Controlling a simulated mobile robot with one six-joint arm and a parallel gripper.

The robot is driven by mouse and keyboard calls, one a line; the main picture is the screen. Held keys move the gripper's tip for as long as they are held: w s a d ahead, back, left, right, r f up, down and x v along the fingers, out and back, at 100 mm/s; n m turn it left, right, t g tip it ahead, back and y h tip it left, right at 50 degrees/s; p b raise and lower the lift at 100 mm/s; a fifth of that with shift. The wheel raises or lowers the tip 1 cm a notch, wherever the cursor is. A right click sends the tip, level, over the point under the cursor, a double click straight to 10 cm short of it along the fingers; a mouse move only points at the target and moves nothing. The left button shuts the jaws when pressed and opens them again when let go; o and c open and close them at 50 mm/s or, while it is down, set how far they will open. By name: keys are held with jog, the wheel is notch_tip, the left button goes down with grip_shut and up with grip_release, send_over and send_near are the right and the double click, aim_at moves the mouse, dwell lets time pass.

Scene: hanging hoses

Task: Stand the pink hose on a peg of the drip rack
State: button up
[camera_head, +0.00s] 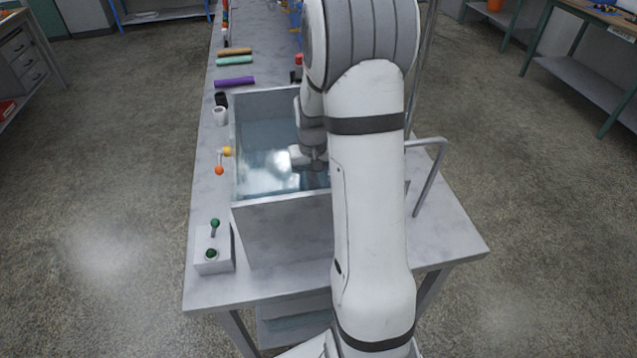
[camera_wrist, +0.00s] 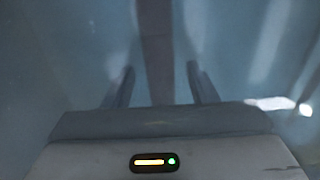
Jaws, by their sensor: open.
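I cannot make out a pink hose in either view. I also cannot identify a drip rack with certainty. My gripper (camera_wrist: 163,78) is open, its two fingers apart over a bluish surface in the wrist view. A dull, darker band (camera_wrist: 156,40) runs down between the fingers; I cannot tell whether it is a thing or a reflection. In the head view my arm reaches over a grey basin (camera_head: 285,198) with a shiny, water-like surface, and the wrist is inside or just above it. The fingertips and the basin's right part are hidden by my arm.
Purple (camera_head: 234,83), teal (camera_head: 234,61) and tan (camera_head: 235,51) tubes lie on the bench beyond the basin. A white block (camera_head: 213,263) with green knobs stands at the front left. A bent metal pipe (camera_head: 430,180) rises at the right.

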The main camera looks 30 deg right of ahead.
jog(key=shift+c, duration=0.3)
grip_shut()
dwell(0.3)
